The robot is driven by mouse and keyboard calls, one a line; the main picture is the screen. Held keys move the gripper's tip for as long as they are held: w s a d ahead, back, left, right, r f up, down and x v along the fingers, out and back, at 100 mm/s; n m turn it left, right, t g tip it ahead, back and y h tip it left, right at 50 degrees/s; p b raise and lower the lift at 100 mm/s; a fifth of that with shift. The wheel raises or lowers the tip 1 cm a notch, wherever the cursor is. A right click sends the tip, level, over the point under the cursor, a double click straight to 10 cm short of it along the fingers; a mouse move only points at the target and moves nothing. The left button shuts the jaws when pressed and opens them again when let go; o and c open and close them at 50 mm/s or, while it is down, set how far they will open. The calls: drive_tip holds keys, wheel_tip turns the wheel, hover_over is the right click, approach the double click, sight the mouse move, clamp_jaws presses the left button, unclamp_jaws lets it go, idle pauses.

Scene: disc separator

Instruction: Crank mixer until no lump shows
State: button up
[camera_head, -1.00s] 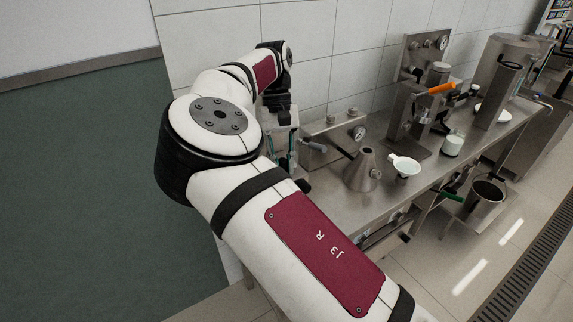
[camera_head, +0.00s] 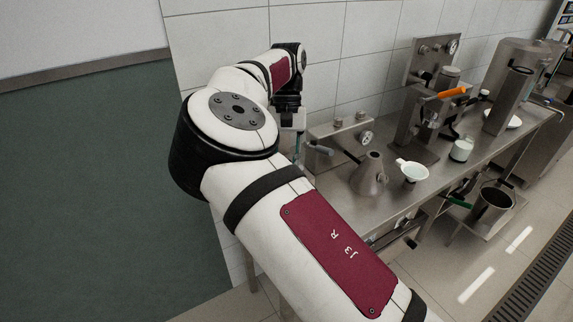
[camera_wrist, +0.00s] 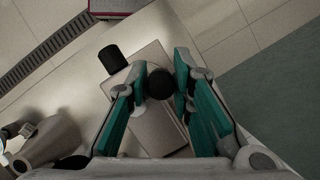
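My gripper (camera_head: 297,146) hangs at the left end of a steel box (camera_head: 341,142) with a round gauge and small knobs on top. In the wrist view my gripper (camera_wrist: 161,78) points down, its two teal fingers on either side of a black ball knob (camera_wrist: 160,84). I cannot tell whether the pads touch the knob. Behind the knob is a pale box (camera_wrist: 150,118) with a black cylindrical grip (camera_wrist: 113,60) at its edge. In the head view the knob is hidden. I cannot make out which device is the mixer, and no lump is visible.
A steel cone-shaped vessel (camera_head: 370,175) stands right of the box. A white bowl with a handle (camera_head: 414,171) and a small white-filled jar (camera_head: 462,149) stand farther right. An orange-handled device (camera_head: 425,110) stands behind them. A steel pot (camera_head: 492,204) sits lower right.

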drive_tip(key=shift+r, duration=0.1)
wheel_tip(320, 180, up, 10)
drive_tip(key=shift+f, duration=0.1)
idle(0.6)
